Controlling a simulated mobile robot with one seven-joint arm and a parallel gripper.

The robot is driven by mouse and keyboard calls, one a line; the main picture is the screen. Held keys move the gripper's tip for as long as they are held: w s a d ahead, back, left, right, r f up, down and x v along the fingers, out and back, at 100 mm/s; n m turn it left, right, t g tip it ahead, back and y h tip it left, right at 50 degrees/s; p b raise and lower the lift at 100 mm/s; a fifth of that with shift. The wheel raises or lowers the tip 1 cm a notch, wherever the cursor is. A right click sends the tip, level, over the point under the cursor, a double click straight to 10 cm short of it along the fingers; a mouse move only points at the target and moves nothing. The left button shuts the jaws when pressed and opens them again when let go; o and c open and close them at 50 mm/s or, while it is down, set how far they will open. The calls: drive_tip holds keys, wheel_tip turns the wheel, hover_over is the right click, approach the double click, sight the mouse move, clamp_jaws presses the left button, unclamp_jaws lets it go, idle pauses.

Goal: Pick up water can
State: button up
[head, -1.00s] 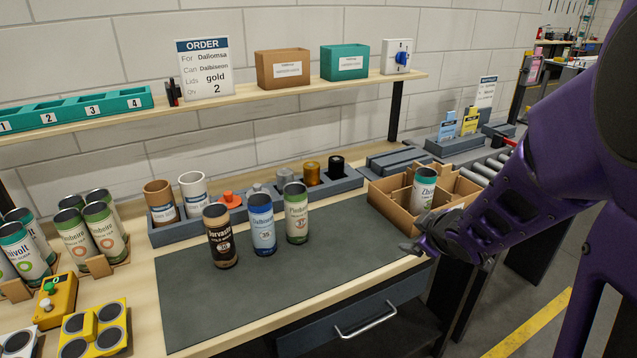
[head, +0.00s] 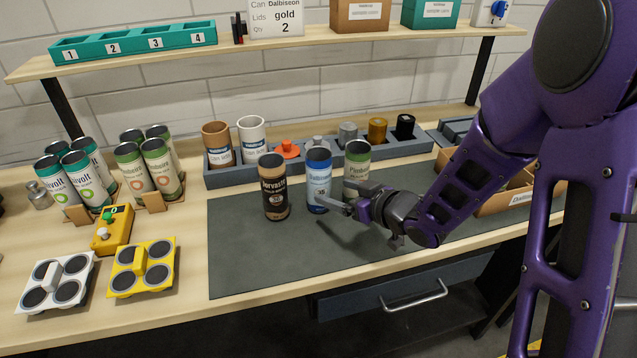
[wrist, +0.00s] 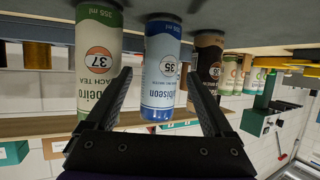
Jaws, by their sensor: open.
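The blue-and-white can (head: 318,181), likely the water can, stands upright on the dark mat (head: 250,260), between a black-and-tan can (head: 273,190) on its left and a green-and-cream can (head: 357,166) on its right. My gripper (head: 345,196) is open and empty just right of and in front of the blue can. In the wrist view, which is upside down, the blue can (wrist: 161,75) lies in line with the gap between the fingers of my gripper (wrist: 160,78). The green-and-cream can (wrist: 98,65) and black-and-tan can (wrist: 207,60) flank it. I cannot tell whether the fingertips touch any can.
A grey tray (head: 228,177) with cups and lids stands behind the cans. A cardboard box (head: 495,203) stands right, partly hidden by my arm. Teal cans (head: 67,185) and green cans (head: 160,166) fill racks at left. The front of the mat is clear.

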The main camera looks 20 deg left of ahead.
sight(318, 184)
drive_tip(key=x, duration=0.7)
drive_tip(key=shift+w+a+r, duration=0.1)
drive_tip(key=shift+w+a, duration=0.15)
drive_tip(key=shift+a, duration=0.1)
drive_tip(key=c, duration=1.1)
drive_tip(key=shift+r, duration=0.1)
wheel_tip(318, 184, up, 18)
drive_tip(key=p, duration=0.3)
